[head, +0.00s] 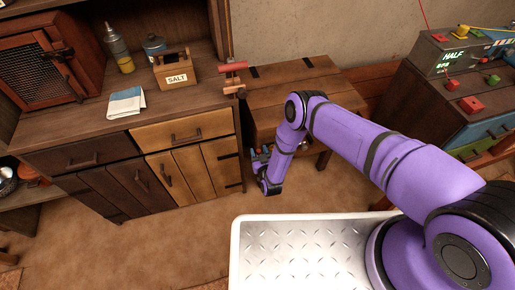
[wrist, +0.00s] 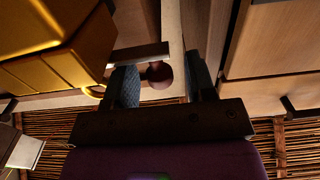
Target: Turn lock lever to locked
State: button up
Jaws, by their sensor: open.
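A dark bar (wrist: 138,54) with a round reddish-brown knob (wrist: 159,75) shows in the wrist view and looks like the lock lever. The knob lies in the gap between the two fingers of my gripper (wrist: 162,82), nearer the left finger. My gripper is open, and I see no clear contact with the knob. In the head view my gripper (head: 261,157) is low beside the right end of the wooden cabinet (head: 190,160), in front of the wooden table. My arm partly hides that spot, and the lever cannot be made out there.
A wooden table (head: 300,85) stands right of the cabinet. On the cabinet are a salt box (head: 176,72), a folded cloth (head: 125,103) and bottles (head: 119,48). A red-handled fixture (head: 232,67) is at the cabinet's right end. Bare floor (head: 150,240) lies in front.

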jog(key=shift+x, duration=1.1)
grip_shut()
